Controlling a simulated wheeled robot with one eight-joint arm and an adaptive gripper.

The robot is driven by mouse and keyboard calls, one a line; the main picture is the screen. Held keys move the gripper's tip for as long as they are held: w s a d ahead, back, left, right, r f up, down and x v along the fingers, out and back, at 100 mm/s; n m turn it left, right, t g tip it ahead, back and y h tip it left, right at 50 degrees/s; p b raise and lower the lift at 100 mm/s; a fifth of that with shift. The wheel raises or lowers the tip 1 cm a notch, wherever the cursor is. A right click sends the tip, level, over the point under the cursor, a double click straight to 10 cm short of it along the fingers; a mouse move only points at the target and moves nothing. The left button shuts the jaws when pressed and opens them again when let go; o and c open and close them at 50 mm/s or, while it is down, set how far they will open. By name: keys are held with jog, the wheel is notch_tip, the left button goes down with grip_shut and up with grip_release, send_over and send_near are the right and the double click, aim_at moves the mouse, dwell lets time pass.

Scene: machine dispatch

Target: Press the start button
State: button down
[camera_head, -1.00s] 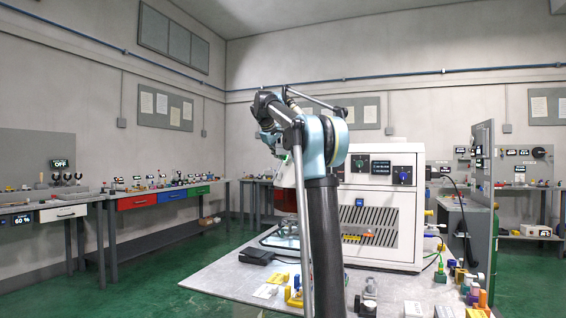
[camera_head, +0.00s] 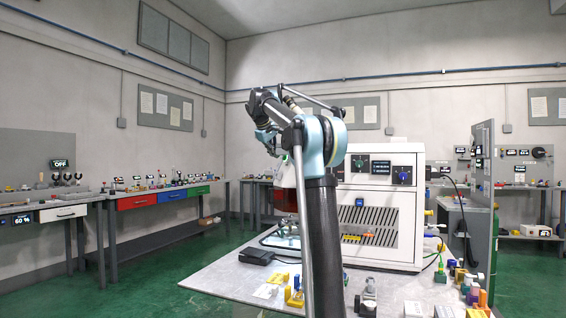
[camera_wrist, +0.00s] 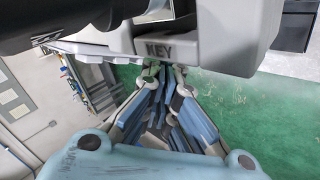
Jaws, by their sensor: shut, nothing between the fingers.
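No start button can be told for certain. A white machine (camera_head: 413,225) stands on the table behind my arm, with a green knob (camera_head: 360,163), a small display (camera_head: 381,167) and a blue knob (camera_head: 403,175) on its upper front. In the wrist view my gripper (camera_wrist: 165,76) is shut and empty, its fingertips just below a pale block marked KEY (camera_wrist: 215,42). Whether they touch it I cannot tell.
The grey table (camera_head: 225,283) bears a black box (camera_head: 257,257), yellow parts (camera_head: 293,297) and several small bottles at its right. A bench with coloured drawers (camera_head: 172,195) runs along the left wall. The green floor (camera_head: 150,290) is open at the left front.

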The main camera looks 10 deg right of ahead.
jog(key=shift+s+a+r, duration=0.2)
jog(key=shift+a+r, duration=0.05)
jog(key=shift+a, duration=0.45)
jog(key=shift+s+a+r, duration=0.15)
jog(key=shift+a+r, duration=0.05)
jog(key=shift+a, duration=0.45)
jog(key=shift+s+a+r, duration=0.2)
jog(key=shift+a+r, duration=0.05)
jog(key=shift+a, duration=0.45)
